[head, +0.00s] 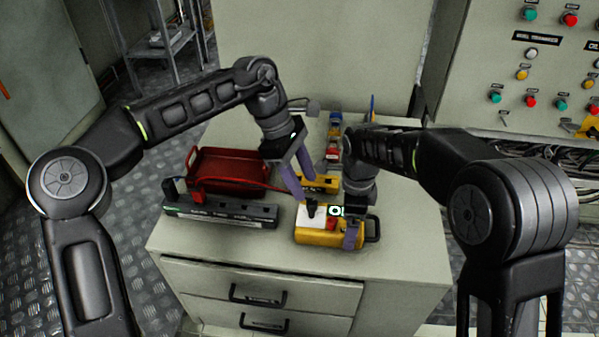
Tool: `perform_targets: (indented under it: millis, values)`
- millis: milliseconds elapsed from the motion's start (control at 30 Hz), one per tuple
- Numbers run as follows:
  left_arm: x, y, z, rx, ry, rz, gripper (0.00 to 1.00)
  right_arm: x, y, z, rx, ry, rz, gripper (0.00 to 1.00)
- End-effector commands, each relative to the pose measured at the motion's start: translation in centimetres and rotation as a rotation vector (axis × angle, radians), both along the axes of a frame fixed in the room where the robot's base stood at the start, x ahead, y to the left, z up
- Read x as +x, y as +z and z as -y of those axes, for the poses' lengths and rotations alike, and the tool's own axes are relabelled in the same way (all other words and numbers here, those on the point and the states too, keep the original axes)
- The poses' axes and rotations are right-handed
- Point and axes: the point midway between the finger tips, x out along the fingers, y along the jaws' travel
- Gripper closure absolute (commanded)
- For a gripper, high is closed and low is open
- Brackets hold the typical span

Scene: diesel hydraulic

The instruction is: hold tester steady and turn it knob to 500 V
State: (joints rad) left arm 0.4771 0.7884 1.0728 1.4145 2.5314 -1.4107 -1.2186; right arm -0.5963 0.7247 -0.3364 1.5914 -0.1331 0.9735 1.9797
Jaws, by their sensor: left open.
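The yellow tester (313,238) lies on the cabinet top near its front edge, with a white panel, a red part and a black handle at its right end. A small black part, perhaps the knob (312,207), stands up from it; its setting is too small to read. My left gripper (309,191) is open, its purple fingers pointing down just above and behind the tester's left part. My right gripper (352,236) is at the tester's right part, beside the handle. One purple finger shows against the front; the other is hidden, so its grip is unclear.
A red tray (228,172) and a long dark grey device (220,211) lie to the left. Another yellow item (320,183) lies behind the tester. Small coloured items stand farther back. The cabinet top (190,240) is clear at front left. A control panel (520,75) stands at right.

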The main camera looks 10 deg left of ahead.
Motion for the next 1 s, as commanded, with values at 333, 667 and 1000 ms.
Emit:
perform_targets:
  millis: [333, 667, 1000]
  values:
    - [0.2, 1.9, -0.8, 0.0, -0.002, -0.001, 0.54, 0.1, 0.1, 0.0, 0.001, 0.0, 0.002, 0.82]
    - [0.2, 1.9, -0.7, -0.001, -0.003, -0.001, 0.54, 0.1, 0.1, 0.0, 0.001, 0.0, 0.002, 0.82]
    - [-1.2, 3.1, -1.8, 0.162, -0.026, 0.064, 0.54, 0.0, 0.1, 0.0, 0.001, 0.0, 0.002, 0.82]
